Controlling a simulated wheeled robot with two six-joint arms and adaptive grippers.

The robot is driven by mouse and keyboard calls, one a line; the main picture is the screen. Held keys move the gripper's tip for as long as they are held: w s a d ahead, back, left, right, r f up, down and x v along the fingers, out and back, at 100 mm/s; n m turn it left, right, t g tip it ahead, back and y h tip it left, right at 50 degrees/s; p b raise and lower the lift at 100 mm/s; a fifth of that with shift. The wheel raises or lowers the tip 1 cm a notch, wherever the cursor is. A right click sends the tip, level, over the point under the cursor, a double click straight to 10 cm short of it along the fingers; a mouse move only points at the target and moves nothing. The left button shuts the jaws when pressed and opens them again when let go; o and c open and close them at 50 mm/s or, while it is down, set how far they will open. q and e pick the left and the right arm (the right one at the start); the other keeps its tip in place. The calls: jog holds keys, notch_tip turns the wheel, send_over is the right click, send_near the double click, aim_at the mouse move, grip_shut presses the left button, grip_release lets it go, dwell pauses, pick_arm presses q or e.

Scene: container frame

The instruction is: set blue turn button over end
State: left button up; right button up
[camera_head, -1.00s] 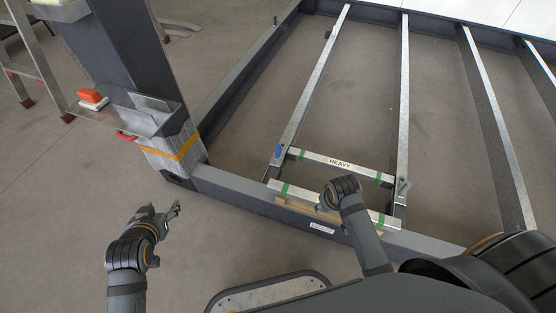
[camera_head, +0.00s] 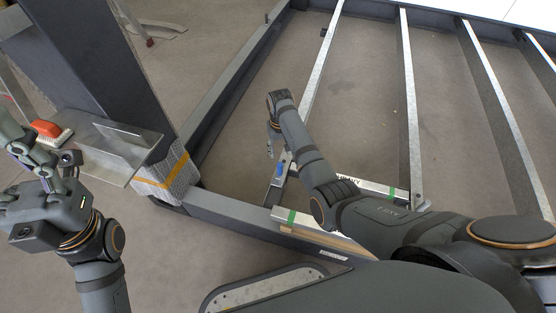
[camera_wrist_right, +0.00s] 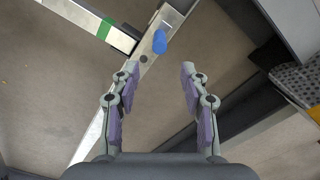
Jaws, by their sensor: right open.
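The blue turn button (camera_wrist_right: 159,42) shows in the right wrist view on a metal rail (camera_wrist_right: 110,115), near a dark round spot. It lies just beyond and between my right fingertips, not gripped. In the head view the button (camera_head: 293,149) is small, on the near end of the left long rail (camera_head: 320,68), beside my right arm. The green-taped end of a white bar (camera_wrist_right: 122,40) meets the rail left of the button. My right gripper (camera_wrist_right: 160,72) is open and empty; in the head view (camera_head: 271,143) it points down. My left gripper (camera_head: 38,158) is at the far left, its jaw gap unclear.
A bracket shelf (camera_head: 110,150) with an orange-handled brush (camera_head: 47,130) is on the column (camera_head: 90,70) at left. The frame's dark beam (camera_head: 225,208) runs along the front. My right arm hides part of the label bar (camera_head: 375,187). Floor shows between the rails.

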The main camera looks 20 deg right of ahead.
aim_at(280, 164)
notch_tip(280, 164, down, 10)
jog(key=b, duration=0.6)
jog(key=shift+f, duration=0.15)
grip_shut()
